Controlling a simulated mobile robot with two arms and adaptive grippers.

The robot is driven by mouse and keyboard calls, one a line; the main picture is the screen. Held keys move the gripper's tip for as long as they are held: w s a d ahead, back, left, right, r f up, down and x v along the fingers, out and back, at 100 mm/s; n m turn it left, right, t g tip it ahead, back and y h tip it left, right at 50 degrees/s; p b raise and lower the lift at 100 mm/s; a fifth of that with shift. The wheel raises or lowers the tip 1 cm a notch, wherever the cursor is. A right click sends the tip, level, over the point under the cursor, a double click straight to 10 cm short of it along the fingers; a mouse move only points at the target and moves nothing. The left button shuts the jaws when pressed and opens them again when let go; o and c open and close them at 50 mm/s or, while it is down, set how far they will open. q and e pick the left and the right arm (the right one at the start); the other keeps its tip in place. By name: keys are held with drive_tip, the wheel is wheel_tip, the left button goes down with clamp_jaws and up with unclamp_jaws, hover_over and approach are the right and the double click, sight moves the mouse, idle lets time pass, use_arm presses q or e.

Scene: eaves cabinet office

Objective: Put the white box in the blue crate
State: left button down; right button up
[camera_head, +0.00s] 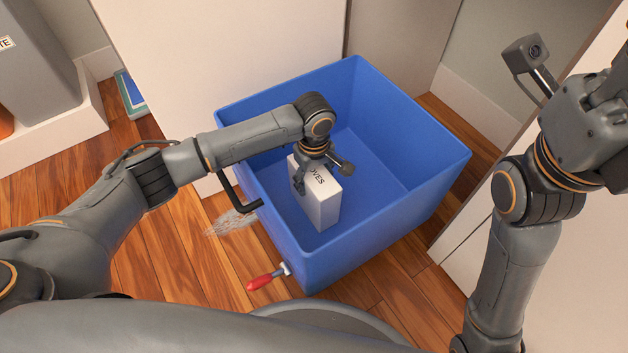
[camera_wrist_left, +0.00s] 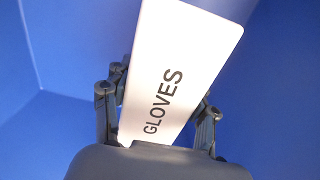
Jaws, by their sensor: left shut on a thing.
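The white box (camera_head: 322,203) is lettered "GLOVES" and is inside the blue crate (camera_head: 419,190), below the rim in the head view. My left gripper (camera_head: 315,178) reaches down into the crate and is shut on the box. In the left wrist view the white box (camera_wrist_left: 175,75) sits between the two fingers of my left gripper (camera_wrist_left: 158,112), with blue crate walls (camera_wrist_left: 70,50) around it. I cannot tell whether the box touches the crate floor. My right arm is raised at the right of the head view; its fingers are not in view.
A red-handled tool (camera_head: 262,281) lies on the wooden floor against the crate's near side. A pale tangle (camera_head: 232,222) lies left of the crate. White panels stand behind and to the right. A grey bin (camera_head: 38,75) and blue books (camera_head: 130,93) are at upper left.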

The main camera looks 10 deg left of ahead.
use_arm(q)
drive_tip(key=shift+c, duration=2.1)
unclamp_jaws()
